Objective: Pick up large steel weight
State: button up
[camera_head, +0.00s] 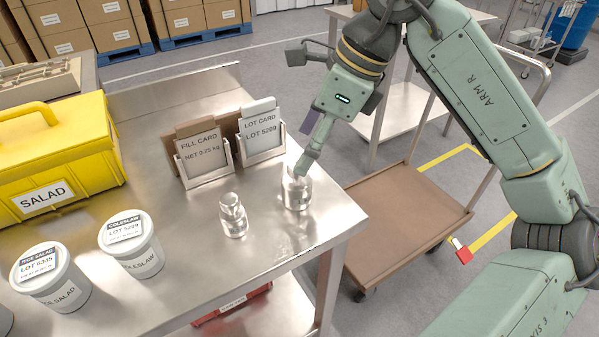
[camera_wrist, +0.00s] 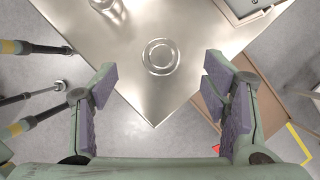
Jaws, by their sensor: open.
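The large steel weight (camera_head: 297,190) stands upright on the steel table near its right corner. In the wrist view I see it from above as shiny rings (camera_wrist: 160,56), just ahead of the space between my fingers. A smaller steel weight (camera_head: 233,215) stands to its left in the head view, and part of it shows at the top of the wrist view (camera_wrist: 104,5). My gripper (camera_head: 305,160) is above the large weight and overlaps its top in the head view. In the wrist view my two fingers (camera_wrist: 158,90) are spread wide with nothing between them.
Fill and lot card holders (camera_head: 262,150) stand behind the weights. A yellow salad case (camera_head: 60,150) and labelled tubs (camera_head: 131,245) are on the left. The steel table (camera_head: 190,285) ends close to the large weight. A brown cart (camera_head: 400,225) stands beyond its right edge.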

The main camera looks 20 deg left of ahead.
aim_at(289, 178)
jog(key=x, duration=0.3)
jog(key=shift+s+a+f, duration=0.2)
jog(key=shift+s+f, duration=0.1)
jog(key=shift+f, duration=0.05)
jog(key=shift+w+p+x, duration=0.15)
jog(key=shift+p+x, duration=0.45)
jog(key=shift+x, duration=0.9)
jog(key=shift+w+p+x, duration=0.15)
jog(key=shift+p+x, duration=0.45)
jog(key=shift+x, duration=0.9)
jog(key=shift+c, duration=0.5)
grip_shut()
